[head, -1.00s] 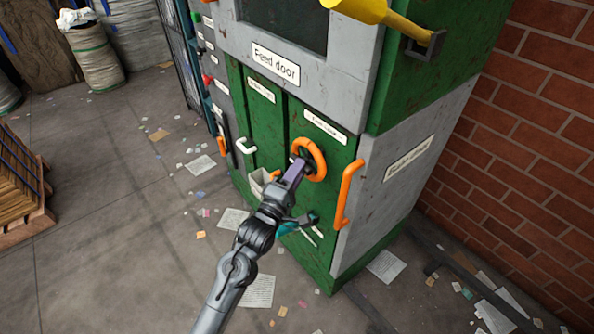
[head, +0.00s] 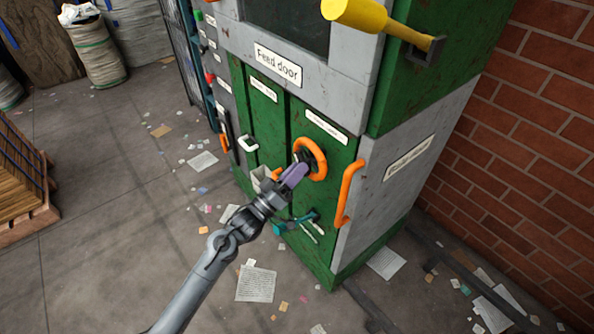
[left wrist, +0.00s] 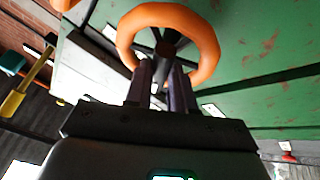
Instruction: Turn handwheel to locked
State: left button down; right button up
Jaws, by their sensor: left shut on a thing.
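The orange handwheel (head: 318,154) sits on the green lower door of the machine, below a small label. My left gripper (head: 295,173) is at the wheel's lower left side, its jaws shut on it. In the left wrist view, the handwheel's ring (left wrist: 207,50) arches above my left gripper (left wrist: 161,80), and its dark hub and spokes show between and beyond the fingers. The fingers hide part of the wheel, so the exact grip spot on rim or spoke is unclear. My right gripper is not in view.
An orange bar handle (head: 347,194) stands right of the wheel. A white handle (head: 247,144) is on the panel to the left. A teal lever (head: 297,223) sits below. A yellow handle (head: 352,14) juts out above. Paper scraps litter the open floor at left.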

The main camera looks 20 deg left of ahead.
pick_arm(q)
jog(key=shift+w+a+m+g+h+b, duration=0.1)
jog(key=shift+m+g+h, duration=0.6)
jog(key=shift+m, duration=1)
jog(key=shift+w+a+m+g+h+b, duration=0.15)
jog(key=shift+m+g+h, duration=0.55)
jog(key=shift+m, duration=1)
jog(key=shift+s+a+m+g+h+b, duration=0.1)
jog(key=shift+m+g+h, duration=0.3)
jog(key=shift+m+h, duration=0.95)
jog(key=shift+m+y, duration=0.35)
jog(key=shift+m, duration=0.3)
jog(key=c, duration=1)
grip_release()
jog(key=shift+o, duration=0.2)
jog(key=p+v, duration=0.2)
jog(key=v, duration=0.8)
jog(key=shift+s+a+p, duration=0.25)
jog(key=shift+a+p, duration=0.05)
jog(key=shift+p, duration=0.05)
